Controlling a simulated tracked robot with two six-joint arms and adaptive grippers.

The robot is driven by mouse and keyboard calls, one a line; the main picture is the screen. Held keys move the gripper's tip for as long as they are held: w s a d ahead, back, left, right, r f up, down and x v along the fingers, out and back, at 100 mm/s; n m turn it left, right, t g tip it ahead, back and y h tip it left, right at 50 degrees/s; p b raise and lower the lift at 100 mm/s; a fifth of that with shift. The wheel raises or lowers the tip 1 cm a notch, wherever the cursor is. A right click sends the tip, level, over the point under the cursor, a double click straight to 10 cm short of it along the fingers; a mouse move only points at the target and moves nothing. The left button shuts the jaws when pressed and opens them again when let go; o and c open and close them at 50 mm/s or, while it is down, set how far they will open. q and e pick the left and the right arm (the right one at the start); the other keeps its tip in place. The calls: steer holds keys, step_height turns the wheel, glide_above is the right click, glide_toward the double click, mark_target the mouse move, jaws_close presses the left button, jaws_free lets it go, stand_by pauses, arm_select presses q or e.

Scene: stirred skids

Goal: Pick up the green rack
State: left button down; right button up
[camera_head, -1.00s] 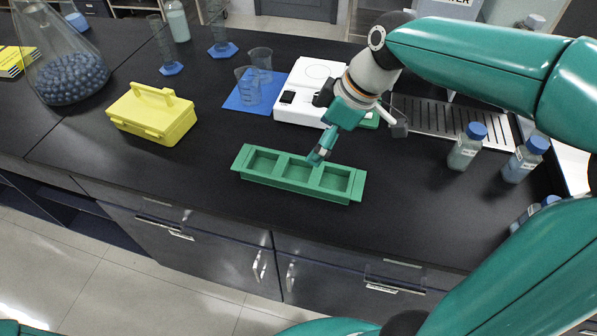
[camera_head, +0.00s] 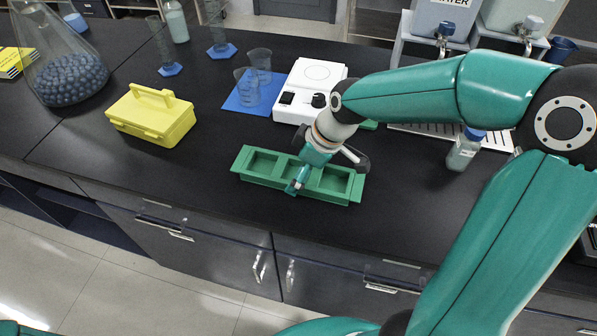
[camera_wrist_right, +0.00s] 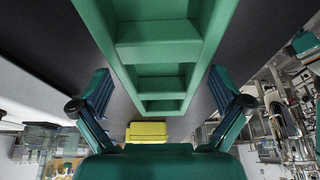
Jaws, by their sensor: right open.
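The green rack (camera_head: 259,181) lies on the black bench near its front edge, a long tray with a few square openings. My right gripper (camera_head: 300,183) is at the rack's front side, over its middle, and partly hides it. In the right wrist view the open fingers of my right gripper (camera_wrist_right: 160,88) stand on either side of the rack (camera_wrist_right: 160,52), with gaps showing between them and its sides. Nothing is held. Whether a finger touches the rack I cannot tell. My left gripper is out of view.
A yellow box (camera_head: 152,115) stands left of the rack. Behind it are a white scale (camera_head: 308,92), a blue mat (camera_head: 243,108) with beakers, and a flask (camera_head: 68,78). A blue-capped bottle (camera_head: 463,150) stands to the right. Bare bench lies left of the rack.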

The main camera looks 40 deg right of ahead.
steer(key=c, duration=1.1)
steer(key=shift+r, duration=0.1)
